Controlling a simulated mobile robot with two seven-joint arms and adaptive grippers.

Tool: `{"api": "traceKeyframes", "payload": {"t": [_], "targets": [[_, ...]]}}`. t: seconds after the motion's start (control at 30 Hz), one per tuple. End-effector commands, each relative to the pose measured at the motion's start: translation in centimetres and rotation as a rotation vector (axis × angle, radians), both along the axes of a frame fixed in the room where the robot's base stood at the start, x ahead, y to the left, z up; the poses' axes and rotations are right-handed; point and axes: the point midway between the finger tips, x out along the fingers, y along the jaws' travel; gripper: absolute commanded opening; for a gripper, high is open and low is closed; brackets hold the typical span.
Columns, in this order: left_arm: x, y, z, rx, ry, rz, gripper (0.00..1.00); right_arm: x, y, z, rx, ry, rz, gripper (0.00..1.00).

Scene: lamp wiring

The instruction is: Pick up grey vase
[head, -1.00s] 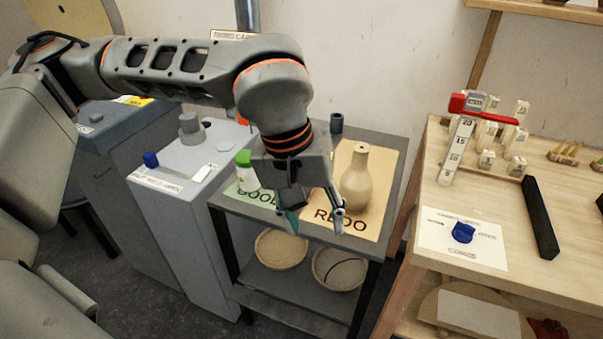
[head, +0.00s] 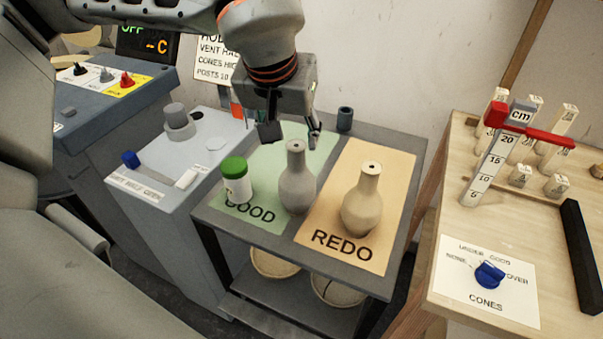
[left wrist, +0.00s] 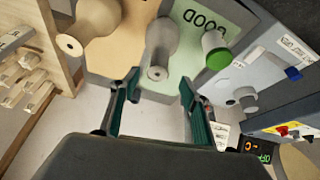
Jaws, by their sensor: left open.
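The grey vase (head: 297,187) stands upright on the green GOOD mat (head: 262,171), near that mat's right edge. My left gripper (head: 291,136) is open and empty, pointing down by the top of the vase's neck. In the left wrist view, the grey vase (left wrist: 164,40) shows between and beyond the open fingers (left wrist: 160,86), its mouth facing the camera. Whether a finger touches it cannot be told. My right gripper is not in view.
A tan vase (head: 362,203) stands on the REDO mat (head: 334,241), right of the grey one. A green-capped bottle (head: 236,182) stands close on the left. A dark cup (head: 345,119) is at the back. A wooden bench (head: 455,216) lies right.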

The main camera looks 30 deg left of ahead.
Motion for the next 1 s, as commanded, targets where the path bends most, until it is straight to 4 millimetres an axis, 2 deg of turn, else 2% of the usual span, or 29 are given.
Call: {"api": "traceKeyframes", "payload": {"t": [0.2, 0.33, 0.63, 0.9, 0.93, 1.0], "targets": [[0.8, 0.2, -2.1, -0.001, 0.004, 0.001, 0.46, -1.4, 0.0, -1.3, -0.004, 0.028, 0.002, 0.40], [1.2, 0.2, -2.8, -0.001, 0.003, 0.001, 0.46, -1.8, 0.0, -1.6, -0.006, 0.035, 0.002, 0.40], [2.7, 0.4, -6.6, -0.001, 0.005, 0.001, 0.46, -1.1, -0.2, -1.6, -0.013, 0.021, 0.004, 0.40], [3.0, 0.4, -6.9, 0.000, 0.000, 0.001, 0.46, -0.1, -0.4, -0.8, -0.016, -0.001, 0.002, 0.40], [3.0, 0.4, -6.9, -0.001, 0.001, 0.001, 0.44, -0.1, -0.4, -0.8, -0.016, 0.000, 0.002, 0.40], [3.0, 0.4, -6.9, -0.001, 0.001, 0.001, 0.25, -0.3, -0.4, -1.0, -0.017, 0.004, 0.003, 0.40]]}}
